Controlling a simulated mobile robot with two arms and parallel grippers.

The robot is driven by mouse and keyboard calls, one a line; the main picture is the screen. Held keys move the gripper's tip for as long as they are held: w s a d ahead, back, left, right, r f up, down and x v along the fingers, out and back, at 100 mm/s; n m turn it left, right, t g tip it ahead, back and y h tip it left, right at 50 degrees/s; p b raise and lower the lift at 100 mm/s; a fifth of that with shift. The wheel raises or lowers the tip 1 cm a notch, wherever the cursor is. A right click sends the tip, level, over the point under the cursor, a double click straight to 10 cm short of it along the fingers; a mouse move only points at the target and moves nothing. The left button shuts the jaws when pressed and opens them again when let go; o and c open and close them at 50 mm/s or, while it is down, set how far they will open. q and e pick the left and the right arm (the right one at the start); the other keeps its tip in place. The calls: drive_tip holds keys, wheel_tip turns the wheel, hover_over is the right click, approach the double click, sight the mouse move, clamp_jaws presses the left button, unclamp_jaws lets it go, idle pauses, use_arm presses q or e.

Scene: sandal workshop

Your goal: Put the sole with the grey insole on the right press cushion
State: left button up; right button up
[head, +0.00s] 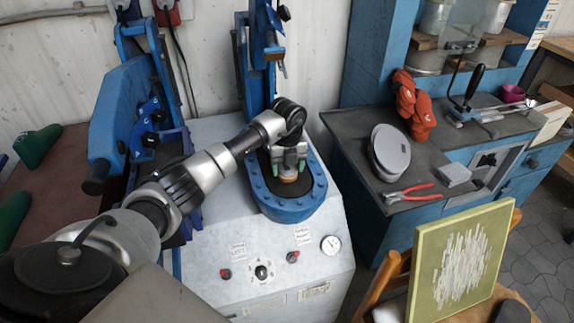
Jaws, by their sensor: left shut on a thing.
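The sole with the grey insole (390,149) lies on the dark top of the blue bench at the right. The right press cushion is dark and sits inside a blue oval frame (291,207) on the white press machine. My left gripper (289,168) is over this cushion, well left of the sole. It is shut on a small orange-tan thing (288,179), mostly hidden by the fingers. I cannot tell whether that thing touches the cushion. My right gripper is not in view.
Red-handled pliers (412,192), a grey block (454,175) and orange gloves (413,104) lie around the sole on the bench. A framed green panel (462,262) stands at front right. The blue press upright (260,55) rises behind the cushion. Green shoe lasts (37,146) are at far left.

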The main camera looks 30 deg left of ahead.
use_arm(q)
drive_tip(key=shift+f, duration=0.35)
idle(0.4)
drive_tip(key=o, duration=1)
drive_tip(key=shift+c, duration=0.2)
